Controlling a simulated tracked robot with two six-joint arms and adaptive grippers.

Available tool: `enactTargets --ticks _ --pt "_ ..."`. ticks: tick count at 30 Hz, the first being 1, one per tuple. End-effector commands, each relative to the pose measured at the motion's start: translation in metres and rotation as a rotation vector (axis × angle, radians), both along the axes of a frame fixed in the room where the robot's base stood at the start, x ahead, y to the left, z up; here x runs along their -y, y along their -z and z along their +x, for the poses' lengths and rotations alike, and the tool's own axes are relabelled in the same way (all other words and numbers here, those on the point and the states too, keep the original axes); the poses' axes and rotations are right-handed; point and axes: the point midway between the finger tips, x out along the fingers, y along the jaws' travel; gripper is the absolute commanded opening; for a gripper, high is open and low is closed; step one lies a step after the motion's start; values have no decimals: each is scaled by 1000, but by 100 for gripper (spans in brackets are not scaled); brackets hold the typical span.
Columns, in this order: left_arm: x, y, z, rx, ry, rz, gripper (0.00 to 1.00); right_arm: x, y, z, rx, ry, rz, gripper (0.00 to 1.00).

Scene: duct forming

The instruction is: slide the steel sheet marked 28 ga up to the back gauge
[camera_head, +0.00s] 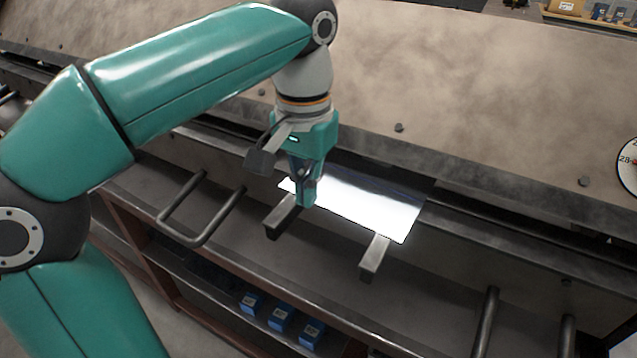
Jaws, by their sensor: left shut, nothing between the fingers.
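The steel sheet (367,206) is a bright, shiny rectangle in the middle of the head view. It lies on two short support bars (374,258) that stick out from the front of the machine. Its far edge runs into the dark gap under the machine's upper beam. No 28 ga marking can be read on it. My left gripper (305,200) is shut and empty, pointing down at the sheet's left end near the left support bar (283,217). I cannot tell whether its tips touch the sheet. The back gauge is not visible. My right gripper is not in view.
The machine's wide beam (480,110) fills the back. A dial (629,163) sits at the right edge. A bent handle (203,215) stands out left of the sheet, with bars (484,322) at lower right. Blue boxes (281,318) sit on a shelf below.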

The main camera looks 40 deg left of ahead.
Motion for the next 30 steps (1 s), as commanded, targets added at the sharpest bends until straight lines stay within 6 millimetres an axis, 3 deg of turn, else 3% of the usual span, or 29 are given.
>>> enactTargets --ticks 10,18,30 --pt "-5 73 -5 -4 -16 0 0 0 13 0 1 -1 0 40" --pt "-13 70 29 -1 -17 0 0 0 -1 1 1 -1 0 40" --pt "-15 72 34 0 -17 -1 0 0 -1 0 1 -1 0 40"
